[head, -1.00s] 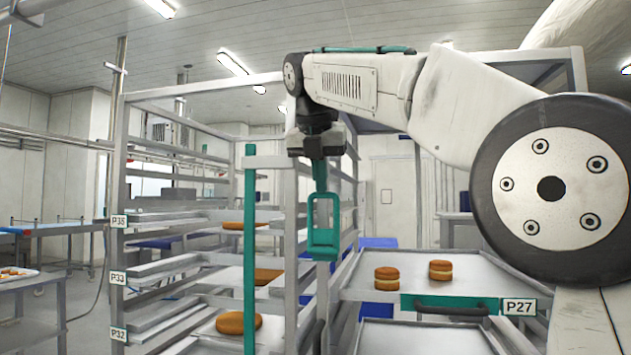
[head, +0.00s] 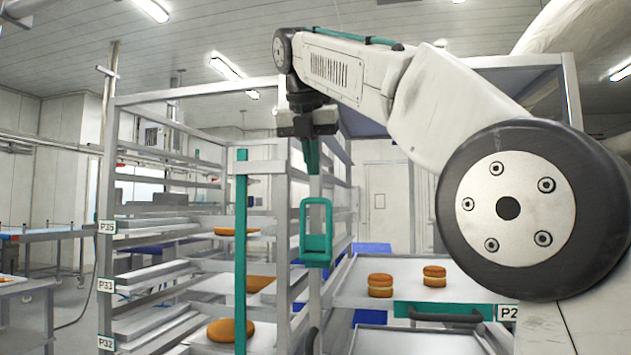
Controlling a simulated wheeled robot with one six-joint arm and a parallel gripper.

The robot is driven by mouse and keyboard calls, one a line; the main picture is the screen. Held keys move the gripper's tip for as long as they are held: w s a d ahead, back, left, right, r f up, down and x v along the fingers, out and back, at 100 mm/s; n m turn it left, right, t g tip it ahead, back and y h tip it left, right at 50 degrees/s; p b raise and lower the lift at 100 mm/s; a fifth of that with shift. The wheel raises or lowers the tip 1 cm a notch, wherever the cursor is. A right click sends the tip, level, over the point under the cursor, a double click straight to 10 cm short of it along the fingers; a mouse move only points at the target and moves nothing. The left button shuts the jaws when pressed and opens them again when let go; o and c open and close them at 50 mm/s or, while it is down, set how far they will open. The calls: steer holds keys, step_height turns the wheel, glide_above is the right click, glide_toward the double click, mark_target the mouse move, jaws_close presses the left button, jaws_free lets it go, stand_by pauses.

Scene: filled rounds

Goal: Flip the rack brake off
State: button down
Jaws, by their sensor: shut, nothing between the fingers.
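The rack (head: 110,170) is a tall metal frame with trays on several levels. A teal looped handle (head: 316,265) stands at its right front post, upright; I cannot tell for sure whether this is the brake lever. My gripper (head: 313,170) points down just above the handle, apart from it as far as I can tell. It is shut and empty. No other brake part shows, and the rack's foot and wheels are below the picture.
A teal vertical bar (head: 240,250) stands at the rack's front. At right, a tray (head: 400,270) with stacked filled rounds (head: 380,285) has a teal front and dark handle. Round cakes (head: 230,331) lie on the rack's trays. A blue-topped table (head: 50,235) stands far left.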

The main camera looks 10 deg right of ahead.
steer(key=shift+v, duration=1.5)
steer(key=shift+s+a, duration=0.1)
steer(key=shift+s, duration=0.05)
steer(key=shift+f, duration=0.1)
steer(key=s+d+f+m+g+y, duration=0.1)
steer(key=s+d+f+m, duration=0.4)
steer(key=s+f+m, duration=0.3)
steer(key=s+d+f+m+g, duration=0.1)
steer(key=s+d+f+m, duration=0.45)
steer(key=f+m, duration=0.3)
steer(key=s+d+f+m, duration=0.1)
steer(key=s+f+m, duration=0.6)
steer(key=f, duration=0.7)
steer(key=s+f+m+g+y, duration=0.1)
steer(key=s+f+m, duration=0.6)
steer(key=s+f, duration=0.5)
steer(key=shift+s+d+f, duration=0.3)
steer(key=shift+d+f, duration=0.1)
steer(key=shift+f, duration=0.55)
